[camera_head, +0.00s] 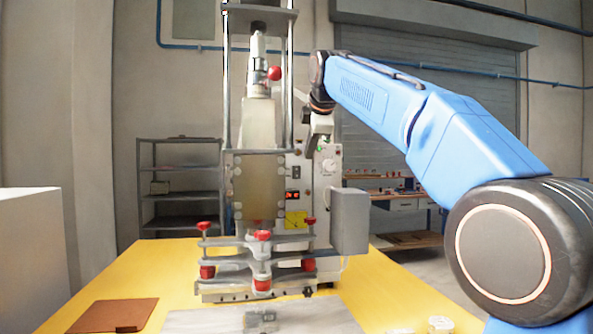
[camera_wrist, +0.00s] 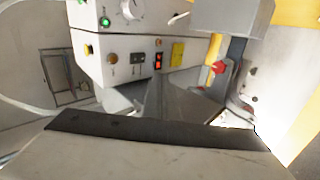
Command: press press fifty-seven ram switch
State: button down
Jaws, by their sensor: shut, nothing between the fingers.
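The press (camera_head: 258,185) stands upright on the yellow table, with a pale control box (camera_head: 300,172) on its right side. In the wrist view the panel (camera_wrist: 125,42) shows tilted and close, with a round dial (camera_wrist: 133,9), green-lit buttons (camera_wrist: 105,22), a dark knob (camera_wrist: 113,58), a small switch (camera_wrist: 137,58), red displays (camera_wrist: 158,61) and a yellow label (camera_wrist: 178,53). I cannot tell which control is the ram switch. My gripper (camera_head: 317,138) points down beside the upper part of the box; it is shut and empty. Contact with the panel cannot be made out.
Red knobs (camera_head: 263,236) sit on the clamp plates low on the press. A grey box (camera_head: 349,220) juts out to its right. A brown pad (camera_head: 115,315) lies on the yellow table (camera_head: 385,290). Shelves (camera_head: 180,190) stand behind.

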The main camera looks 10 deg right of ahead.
jog(key=shift+w+a+r+n, duration=0.3)
jog(key=shift+w+r, duration=0.2)
jog(key=shift+w, duration=0.15)
send_near(297, 176)
notch_tip(297, 176, down, 4)
jog(key=w, duration=0.3)
jog(key=shift+w, duration=0.5)
